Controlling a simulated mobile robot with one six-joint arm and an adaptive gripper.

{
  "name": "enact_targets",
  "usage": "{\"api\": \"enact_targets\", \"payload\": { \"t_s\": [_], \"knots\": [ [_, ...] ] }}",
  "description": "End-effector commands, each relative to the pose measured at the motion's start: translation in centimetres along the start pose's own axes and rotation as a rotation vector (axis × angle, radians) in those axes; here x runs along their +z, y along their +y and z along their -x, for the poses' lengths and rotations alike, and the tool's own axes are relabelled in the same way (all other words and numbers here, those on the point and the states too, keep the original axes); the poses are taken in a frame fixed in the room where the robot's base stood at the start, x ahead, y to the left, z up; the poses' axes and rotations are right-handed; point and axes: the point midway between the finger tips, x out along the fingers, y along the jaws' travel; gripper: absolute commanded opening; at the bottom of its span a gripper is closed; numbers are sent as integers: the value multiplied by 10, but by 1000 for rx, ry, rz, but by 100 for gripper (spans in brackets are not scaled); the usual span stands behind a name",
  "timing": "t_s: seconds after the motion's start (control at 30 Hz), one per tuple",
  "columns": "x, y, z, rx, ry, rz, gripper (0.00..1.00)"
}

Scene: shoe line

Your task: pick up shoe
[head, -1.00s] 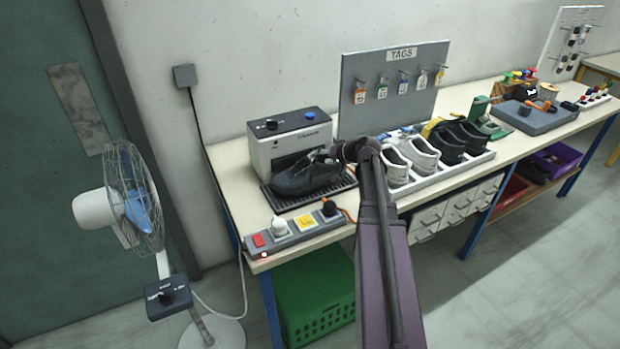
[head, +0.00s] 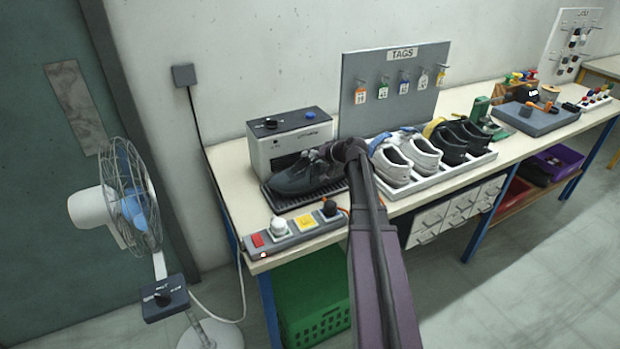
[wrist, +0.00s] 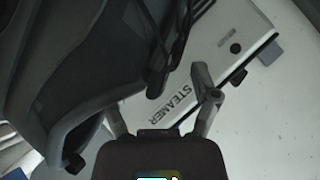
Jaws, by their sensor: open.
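A dark grey shoe (head: 298,180) rests on the black grille in front of the grey steamer (head: 290,137), toe to the left. My arm reaches in from the front, with its wrist beside the shoe's right end. My gripper hides part of that end in the head view. In the wrist view my gripper (wrist: 160,108) is open, its two fingers apart and nothing clearly held between them. The shoe (wrist: 75,85) fills the left and upper part of that view, close to the fingers. The steamer (wrist: 215,65) with its lettering lies behind. Contact cannot be told.
A white rack (head: 425,180) of white and black shoes stands right of my wrist. A power strip (head: 297,231) with plugs lies at the bench's front left. A grey tag board (head: 395,85) rises behind. A fan (head: 135,205) stands left of the bench.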

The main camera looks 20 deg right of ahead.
Motion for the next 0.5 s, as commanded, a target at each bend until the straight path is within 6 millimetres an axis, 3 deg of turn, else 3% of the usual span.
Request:
{"api": "enact_targets", "payload": {
  "t_s": [0.23, 0.27, 0.5],
  "knots": [
    [0, 0, 0, 0, 0, 0, 78],
    [0, 0, 0, 0, 0, 0, 72],
    [0, 0, 0, 0, 0, 0, 1]
  ]
}}
